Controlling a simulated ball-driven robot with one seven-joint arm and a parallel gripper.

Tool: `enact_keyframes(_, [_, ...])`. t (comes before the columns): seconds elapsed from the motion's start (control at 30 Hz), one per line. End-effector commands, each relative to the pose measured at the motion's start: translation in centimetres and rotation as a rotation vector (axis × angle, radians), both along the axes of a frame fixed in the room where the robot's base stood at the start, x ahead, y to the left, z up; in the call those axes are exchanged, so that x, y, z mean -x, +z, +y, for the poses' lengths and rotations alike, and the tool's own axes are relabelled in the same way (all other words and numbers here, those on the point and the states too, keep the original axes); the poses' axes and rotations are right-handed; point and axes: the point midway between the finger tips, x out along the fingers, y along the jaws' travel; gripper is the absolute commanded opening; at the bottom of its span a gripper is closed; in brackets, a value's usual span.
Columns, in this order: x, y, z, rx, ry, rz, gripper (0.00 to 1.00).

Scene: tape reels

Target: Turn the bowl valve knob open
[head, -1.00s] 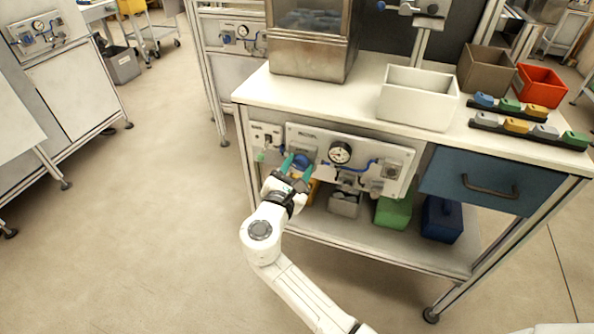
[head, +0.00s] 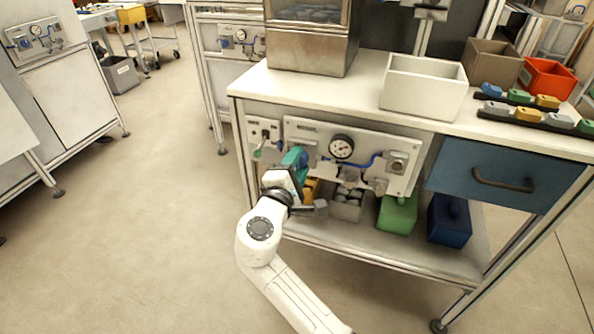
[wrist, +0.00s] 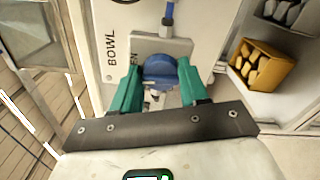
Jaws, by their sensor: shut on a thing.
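The bowl valve knob (wrist: 158,74) is round and blue. In the wrist view it sits between my gripper's two teal fingers, on a pale panel (wrist: 112,12) marked "BOWL". Part of another label, ending in "EN", shows beside the knob. My gripper (wrist: 159,68) is shut on the knob. In the head view my gripper (head: 296,160) is at the left part of the gauge panel (head: 375,150) under the bench top and hides most of the knob. The knob's exact angle cannot be told.
A round gauge (head: 342,147) and blue tubing are right of my gripper. A small panel with a green-tipped lever (head: 259,151) is to its left. Below are a yellow bin (wrist: 264,65), a green bin (head: 397,213) and a blue bin (head: 448,218). The floor at left is clear.

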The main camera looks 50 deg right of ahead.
Motion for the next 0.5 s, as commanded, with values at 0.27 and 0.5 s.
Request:
enact_keyframes(0.27, [0.05, -0.24, -0.04, -0.04, -0.001, -0.107, 0.14])
enact_keyframes(0.5, [0.07, -0.16, -0.05, -0.052, -0.002, -0.136, 0.14])
